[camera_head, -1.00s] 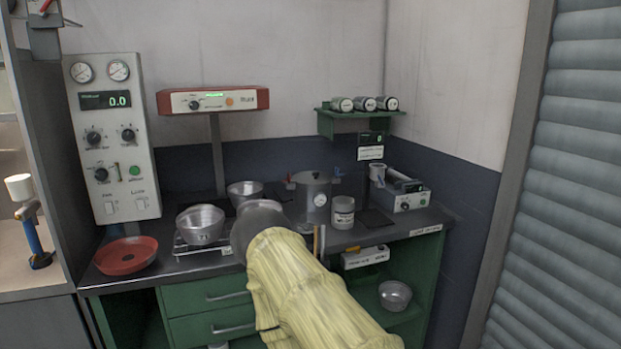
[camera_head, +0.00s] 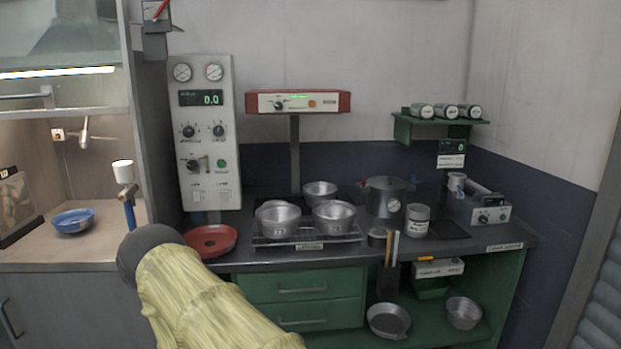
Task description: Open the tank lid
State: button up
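The tank (camera_head: 382,205) is a dark grey metal pot with a round gauge on its front. It stands on the dark counter (camera_head: 475,243), right of the middle, near the back wall. Its flat lid (camera_head: 386,182) looks closed on top. A small red part shows at the tank's left side, near the lid. My arm, in a pale yellow sleeve with a dark grey rounded end, reaches up from the bottom left, well left of the tank. My gripper's fingers cannot be seen.
Metal bowls (camera_head: 334,215) stand on and behind a rack left of the tank. A lidded jar (camera_head: 416,221) stands close at its right. A red dish (camera_head: 211,240) lies at the left. A red-topped instrument (camera_head: 298,102) stands behind. A green shelf (camera_head: 440,127) hangs above.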

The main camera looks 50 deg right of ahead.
aim_at(382, 184)
jog(key=u, duration=0.85)
jog(key=k, duration=0.8)
jog(key=z, duration=1.9)
